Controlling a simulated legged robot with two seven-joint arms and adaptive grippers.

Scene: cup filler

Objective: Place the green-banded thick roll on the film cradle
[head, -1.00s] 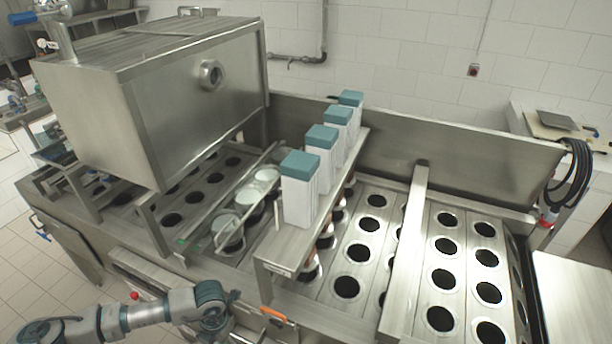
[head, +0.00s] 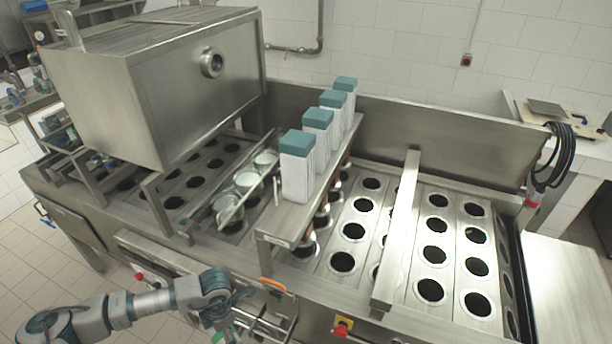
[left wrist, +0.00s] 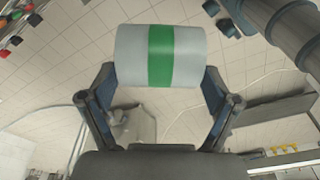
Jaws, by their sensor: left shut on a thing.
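The green-banded thick roll (left wrist: 160,55) is pale grey-white with a wide green band around its middle. In the left wrist view it sits between the two fingers of my left gripper (left wrist: 160,85), which is shut on it. In the head view my left arm reaches in from the lower left, and the gripper is mostly cut off at the bottom edge, below the front of the machine. I cannot clearly identify the film cradle; metal rails (head: 268,328) show on the machine's front beside the gripper. My right gripper is out of view.
The steel cup filler has rows of round holes (head: 343,262) and a large hopper (head: 150,85). Several white cartons with teal tops (head: 297,170) stand on a raised rail. An orange handle (head: 273,284) and a red knob on a yellow plate (head: 342,327) are on the front edge.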

